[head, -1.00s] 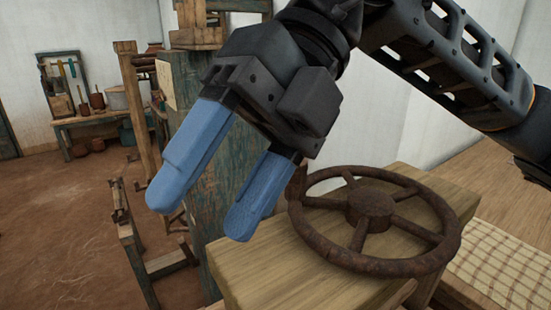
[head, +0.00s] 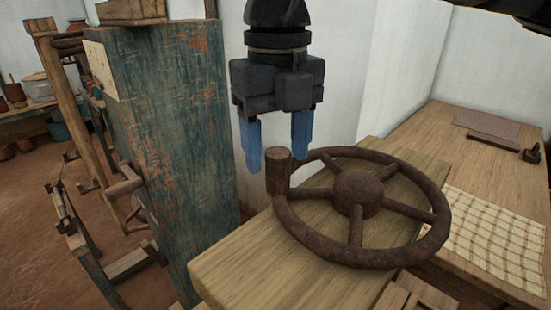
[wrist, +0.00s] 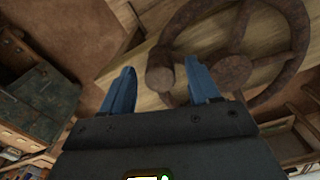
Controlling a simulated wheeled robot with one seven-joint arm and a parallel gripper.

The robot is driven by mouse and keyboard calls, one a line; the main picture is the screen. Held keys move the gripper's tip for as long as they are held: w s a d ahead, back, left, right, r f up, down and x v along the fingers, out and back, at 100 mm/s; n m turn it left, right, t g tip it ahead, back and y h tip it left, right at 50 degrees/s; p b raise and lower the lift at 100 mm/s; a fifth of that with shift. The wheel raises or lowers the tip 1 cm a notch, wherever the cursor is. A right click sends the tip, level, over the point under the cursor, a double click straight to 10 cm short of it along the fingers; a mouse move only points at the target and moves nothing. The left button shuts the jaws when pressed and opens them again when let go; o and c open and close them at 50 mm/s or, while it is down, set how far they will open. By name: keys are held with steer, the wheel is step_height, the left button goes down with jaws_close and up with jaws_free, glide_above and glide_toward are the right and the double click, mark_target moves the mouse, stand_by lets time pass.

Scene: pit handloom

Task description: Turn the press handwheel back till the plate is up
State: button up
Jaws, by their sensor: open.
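The rusty brown press handwheel (head: 359,194) lies flat on top of a pale wooden beam (head: 240,272). An upright knob handle (head: 278,171) stands on the left side of its rim. My gripper (head: 276,163) points down above and just behind the knob, its two blue fingers apart and empty. In the wrist view the handwheel (wrist: 228,70) fills the upper right and the knob (wrist: 160,74) shows between the fingers, toward their tips. I cannot tell whether a finger touches it. The press plate is hidden below the beam.
A blue-green worn wooden post (head: 170,135) stands close at the left. A wooden table (head: 447,130) with a checked cloth (head: 490,240) is at the right. Loom frame parts and a bench with pots (head: 40,108) are farther left.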

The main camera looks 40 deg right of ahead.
mark_target(276, 164)
steer(key=shift+f, duration=1.5)
steer(key=shift+c, duration=0.2)
jaws_close()
